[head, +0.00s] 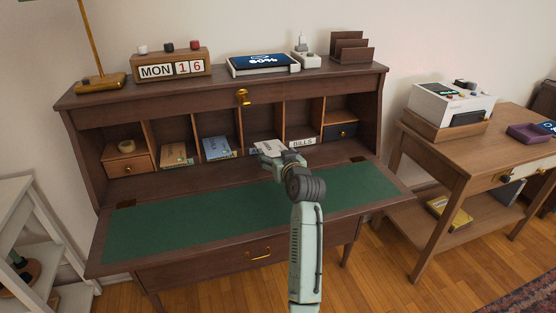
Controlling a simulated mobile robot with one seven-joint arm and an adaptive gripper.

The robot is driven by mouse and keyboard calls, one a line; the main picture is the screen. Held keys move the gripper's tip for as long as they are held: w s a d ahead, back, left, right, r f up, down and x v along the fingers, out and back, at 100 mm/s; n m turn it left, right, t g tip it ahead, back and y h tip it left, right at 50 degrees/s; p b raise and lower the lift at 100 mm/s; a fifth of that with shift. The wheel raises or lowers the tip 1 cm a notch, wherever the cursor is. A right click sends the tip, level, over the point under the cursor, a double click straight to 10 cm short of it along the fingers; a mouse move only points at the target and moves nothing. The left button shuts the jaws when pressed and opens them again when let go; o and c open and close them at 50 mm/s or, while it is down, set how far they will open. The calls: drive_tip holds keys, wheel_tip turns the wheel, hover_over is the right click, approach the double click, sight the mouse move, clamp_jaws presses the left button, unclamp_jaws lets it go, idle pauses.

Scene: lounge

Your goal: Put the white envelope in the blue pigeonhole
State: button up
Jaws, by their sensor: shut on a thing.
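My gripper (268,153) is shut on the white envelope (269,146), with my arm reaching in from the front. The envelope is at the mouth of the middle-right pigeonhole of the desk's row; I cannot tell whether its far edge is inside. A blue item (217,148) sits in the pigeonhole just left of the envelope. Which opening is the blue pigeonhole is not clear from this view. My gripper hides part of the compartment behind it.
A "BILLS" label (303,142) marks the compartment right of the envelope. A tan booklet (174,155) and a wooden drawer (129,165) are to the left. The green desk surface (180,215) is clear. A side table (480,140) stands at right.

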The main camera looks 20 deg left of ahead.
sight(269, 145)
drive_tip(key=b+x, duration=0.4)
drive_tip(key=x, duration=0.6)
drive_tip(key=shift+w+a, duration=0.15)
drive_tip(key=shift+b+x, duration=1.05)
drive_tip(key=shift+x, duration=0.85)
drive_tip(key=shift+r, duration=0.2)
drive_tip(key=o, duration=1.1)
drive_tip(key=shift+c, duration=0.4)
drive_tip(key=c, duration=1.4)
